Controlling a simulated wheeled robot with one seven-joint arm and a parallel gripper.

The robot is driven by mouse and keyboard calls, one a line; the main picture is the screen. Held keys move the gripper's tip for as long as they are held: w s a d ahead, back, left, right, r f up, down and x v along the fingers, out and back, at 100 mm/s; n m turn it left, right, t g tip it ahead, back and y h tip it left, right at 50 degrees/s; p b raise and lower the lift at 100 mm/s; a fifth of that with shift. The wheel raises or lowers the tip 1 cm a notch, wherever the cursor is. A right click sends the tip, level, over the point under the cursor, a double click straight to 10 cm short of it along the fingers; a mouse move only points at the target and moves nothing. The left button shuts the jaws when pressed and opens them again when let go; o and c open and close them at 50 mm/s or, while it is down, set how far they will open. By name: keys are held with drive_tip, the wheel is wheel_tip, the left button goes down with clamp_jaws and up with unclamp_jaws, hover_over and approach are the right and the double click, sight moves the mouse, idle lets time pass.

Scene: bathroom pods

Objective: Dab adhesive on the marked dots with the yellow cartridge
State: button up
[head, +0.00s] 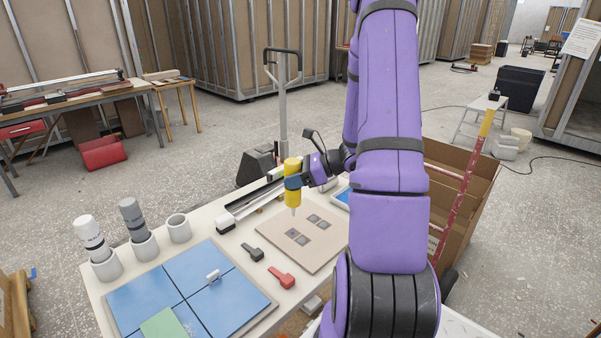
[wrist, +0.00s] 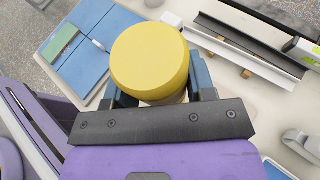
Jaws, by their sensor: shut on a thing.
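The yellow cartridge (head: 292,186) is upright in my gripper (head: 294,182), with its pale nozzle pointing down over the beige board (head: 270,245). In the wrist view, the round yellow end of the cartridge (wrist: 150,62) sits between the dark fingers of my gripper (wrist: 155,90). The board carries small grey squares with dark marks: one pair (head: 298,236) near the nozzle and another pair (head: 319,221) farther right. The nozzle tip looks close above the board's left part; I cannot tell whether it touches. The wrist view hides the nozzle behind the cartridge body.
A white cartridge (head: 90,236) and a grey cartridge (head: 132,216) stand in cups at the table's left, beside an empty cup (head: 179,228). Blue tiles (head: 150,297) lie in front. A black clamp (head: 252,250) and a red clamp (head: 283,277) lie near the board.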

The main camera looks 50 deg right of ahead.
sight(292, 197)
drive_tip(key=shift+a+f, duration=0.1)
drive_tip(key=shift+a, duration=0.2)
drive_tip(key=shift+f, duration=3.25)
idle(0.4)
drive_tip(key=shift+r, duration=1.95)
drive_tip(key=shift+f, duration=2.05)
